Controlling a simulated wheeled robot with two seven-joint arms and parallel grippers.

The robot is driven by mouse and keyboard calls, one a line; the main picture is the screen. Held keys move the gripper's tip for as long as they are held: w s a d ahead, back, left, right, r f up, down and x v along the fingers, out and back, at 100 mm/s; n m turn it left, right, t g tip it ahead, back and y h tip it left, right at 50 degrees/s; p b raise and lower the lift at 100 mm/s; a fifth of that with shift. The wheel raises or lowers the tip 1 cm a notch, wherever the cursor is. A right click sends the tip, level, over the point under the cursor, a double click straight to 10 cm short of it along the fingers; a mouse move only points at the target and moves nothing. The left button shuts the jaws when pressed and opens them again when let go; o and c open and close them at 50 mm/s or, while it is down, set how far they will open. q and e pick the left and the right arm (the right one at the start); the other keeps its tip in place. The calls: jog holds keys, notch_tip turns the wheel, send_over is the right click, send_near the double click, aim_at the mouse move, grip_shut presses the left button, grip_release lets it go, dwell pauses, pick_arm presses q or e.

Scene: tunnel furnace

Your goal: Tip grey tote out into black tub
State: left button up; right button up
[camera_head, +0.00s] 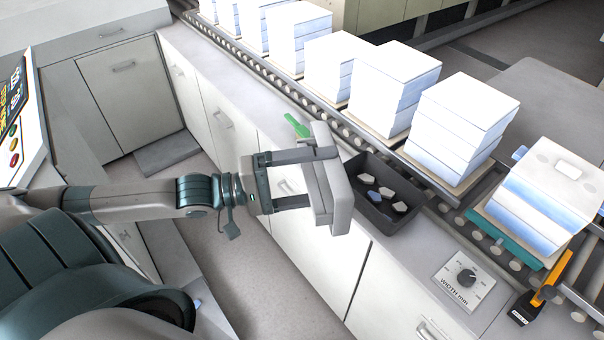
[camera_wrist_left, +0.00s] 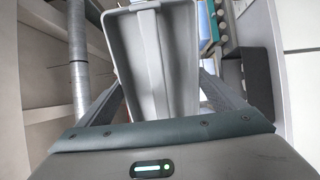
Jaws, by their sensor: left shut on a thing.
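The grey tote (camera_head: 340,190) is held by my left gripper (camera_head: 306,178) above the counter's front edge, turned on its side. In the left wrist view the tote (camera_wrist_left: 125,45) stands between the fingers, with a rim around a hollow face and a strip down its middle. No loose pieces show in that face. The black tub (camera_head: 415,215) sits on the counter just right of the tote, which hides part of its left side. Several white, bluish and dark pieces (camera_head: 386,192) lie in the tub. My right gripper is not in view.
A green object (camera_head: 297,125) lies on the counter behind the tote. A roller conveyor (camera_head: 287,87) with stacks of white blocks (camera_head: 462,125) runs behind the tub. A width dial panel (camera_head: 464,280) and a black-and-orange device (camera_head: 535,298) are to the right.

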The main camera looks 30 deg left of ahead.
pick_arm(q)
jog(key=shift+s+d+r+m+g+h, duration=0.1)
jog(key=shift+d+r+m+g+h, duration=0.2)
jog(key=shift+d+m+g, duration=0.45)
jog(key=shift+d+r+m+g+h, duration=0.2)
jog(key=shift+d+r+m+g, duration=0.25)
jog(key=shift+d+g, duration=0.45)
jog(key=shift+a+g, duration=0.1)
jog(key=shift+g, duration=0.25)
jog(key=shift+d+g, duration=0.2)
jog(key=shift+g, duration=0.1)
jog(key=shift+m, duration=0.3)
jog(key=shift+d+g, duration=0.1)
jog(key=shift+g, duration=0.2)
